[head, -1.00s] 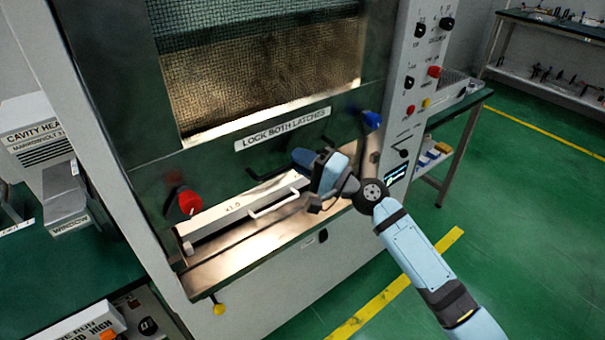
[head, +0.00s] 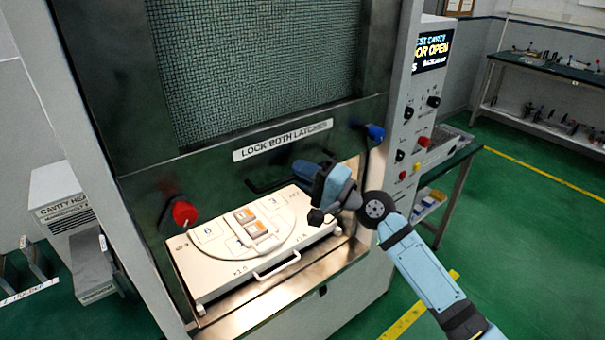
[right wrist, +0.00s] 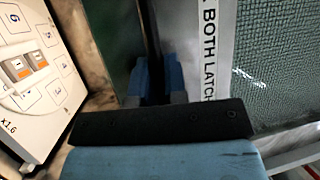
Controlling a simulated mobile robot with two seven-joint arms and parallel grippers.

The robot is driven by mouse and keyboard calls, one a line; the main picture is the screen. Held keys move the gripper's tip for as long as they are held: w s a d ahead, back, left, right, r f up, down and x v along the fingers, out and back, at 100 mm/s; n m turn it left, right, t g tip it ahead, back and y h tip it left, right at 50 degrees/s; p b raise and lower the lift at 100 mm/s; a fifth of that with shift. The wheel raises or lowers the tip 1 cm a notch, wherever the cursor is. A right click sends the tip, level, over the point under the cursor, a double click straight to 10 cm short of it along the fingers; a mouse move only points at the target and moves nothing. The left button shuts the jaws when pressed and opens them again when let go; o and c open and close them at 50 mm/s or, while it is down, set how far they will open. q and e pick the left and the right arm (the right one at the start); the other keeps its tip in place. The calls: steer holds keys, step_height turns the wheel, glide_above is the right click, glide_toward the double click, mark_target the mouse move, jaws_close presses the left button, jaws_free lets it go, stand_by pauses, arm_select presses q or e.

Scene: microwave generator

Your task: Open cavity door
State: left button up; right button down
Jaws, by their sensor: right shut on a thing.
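The cavity door (head: 130,195) is a dark panel with a mesh window (head: 260,70) and a "LOCK BOTH LATCHES" label (head: 283,140). Its lower edge stands above a white tray (head: 215,285), so the cavity is open at the bottom. A red latch knob (head: 184,213) is at the door's left, a blue one (head: 376,132) at its right. My right gripper (head: 302,172) is shut on the dark door handle (head: 262,186), whose gripped part is mostly hidden. Its blue fingers (right wrist: 155,80) also show in the right wrist view. My left gripper is out of view.
The tray holds a round plate (head: 215,232) with numbered squares and orange-marked blocks, and has a front handle (head: 277,266). A control column (head: 415,150) with knobs and a screen reading "OR OPEN" (head: 432,50) stands right of the door.

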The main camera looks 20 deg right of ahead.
steer(key=c, duration=1.2)
jaws_free()
steer(key=b+v, duration=0.5)
steer(key=v, duration=0.9)
